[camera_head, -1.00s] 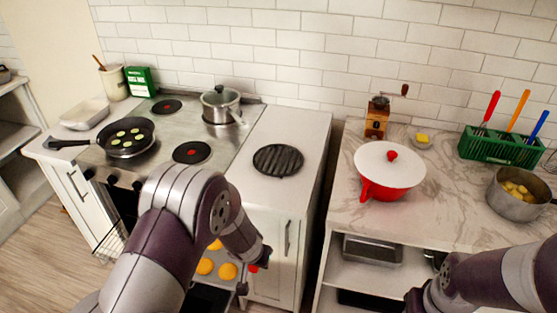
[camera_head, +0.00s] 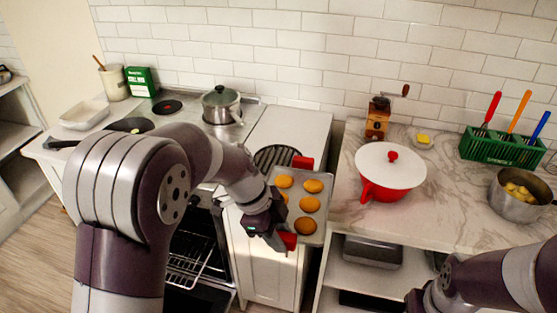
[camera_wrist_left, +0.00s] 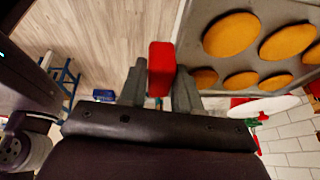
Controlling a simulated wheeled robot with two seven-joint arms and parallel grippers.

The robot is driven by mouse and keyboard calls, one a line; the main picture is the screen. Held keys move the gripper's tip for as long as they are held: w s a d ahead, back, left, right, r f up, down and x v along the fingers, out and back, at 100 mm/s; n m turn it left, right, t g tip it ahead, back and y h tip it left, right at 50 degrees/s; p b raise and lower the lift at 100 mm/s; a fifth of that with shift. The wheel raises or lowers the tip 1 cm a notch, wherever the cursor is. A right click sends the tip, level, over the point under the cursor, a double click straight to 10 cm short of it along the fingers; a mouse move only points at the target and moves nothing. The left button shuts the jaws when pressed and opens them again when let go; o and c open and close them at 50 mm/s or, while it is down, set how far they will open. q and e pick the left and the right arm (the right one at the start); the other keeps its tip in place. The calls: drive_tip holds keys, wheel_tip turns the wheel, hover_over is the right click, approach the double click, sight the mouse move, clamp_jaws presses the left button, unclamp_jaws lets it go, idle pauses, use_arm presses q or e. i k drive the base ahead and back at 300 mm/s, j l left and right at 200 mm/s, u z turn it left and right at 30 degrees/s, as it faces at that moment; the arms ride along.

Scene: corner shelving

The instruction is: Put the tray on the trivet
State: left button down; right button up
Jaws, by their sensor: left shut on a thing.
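The tray (camera_head: 297,194), grey with several round orange-brown pieces on it, is in the air in front of the counter and looks roughly level. It has a red grip at its far end (camera_head: 303,162) and another at its near end (camera_head: 289,240). My left gripper (camera_head: 283,238) is shut on the near grip. The left wrist view shows that red grip between the fingers, with the tray (camera_wrist_left: 268,12) at upper right. The trivet (camera_head: 270,154), dark, round and ridged, lies on the white counter, partly hidden behind the tray. My right gripper is out of view.
A lidded pot (camera_head: 221,105) and a pan (camera_head: 128,125) stand on the stove at left. The red pot with a white lid (camera_head: 391,172) is on the marble counter at right, close to the tray. The oven (camera_head: 190,255) is open below.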

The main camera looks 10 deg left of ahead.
sight(277, 159)
drive_tip(key=i, duration=1)
